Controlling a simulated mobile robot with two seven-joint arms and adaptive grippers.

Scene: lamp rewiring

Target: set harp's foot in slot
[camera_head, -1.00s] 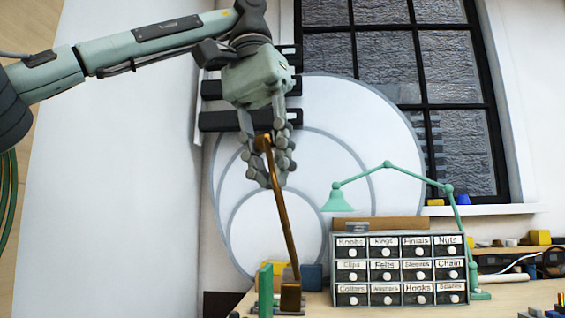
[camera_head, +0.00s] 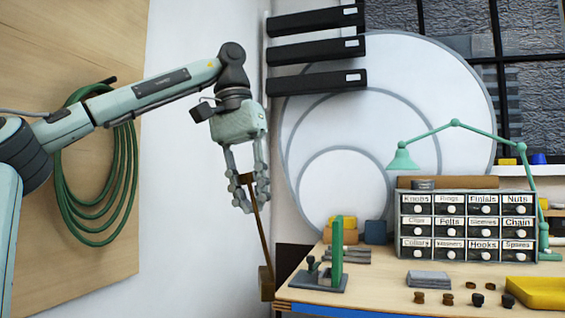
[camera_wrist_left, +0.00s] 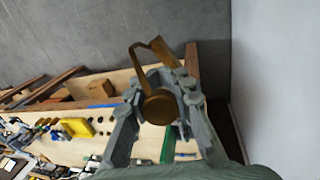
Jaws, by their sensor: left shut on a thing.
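The harp (camera_head: 258,228) is a thin brass-brown bar with a blocky foot (camera_head: 266,283) at its lower end. My left gripper (camera_head: 248,188) is shut on its upper end, and the bar hangs down slightly tilted. The foot is left of the bench's left edge in the head view, apart from the dark fixture (camera_head: 318,283) with a green upright post (camera_head: 337,240). I cannot make out the slot. In the left wrist view the harp (camera_wrist_left: 158,106) shows as a round brass end and bent strip between the fingers. My right gripper is not in view.
A labelled drawer cabinet (camera_head: 467,226) and green lamp (camera_head: 404,160) stand on the bench. A grey block (camera_head: 428,279), several small knobs and a yellow tray (camera_head: 538,292) lie in front. A green hose coil (camera_head: 95,175) hangs at left.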

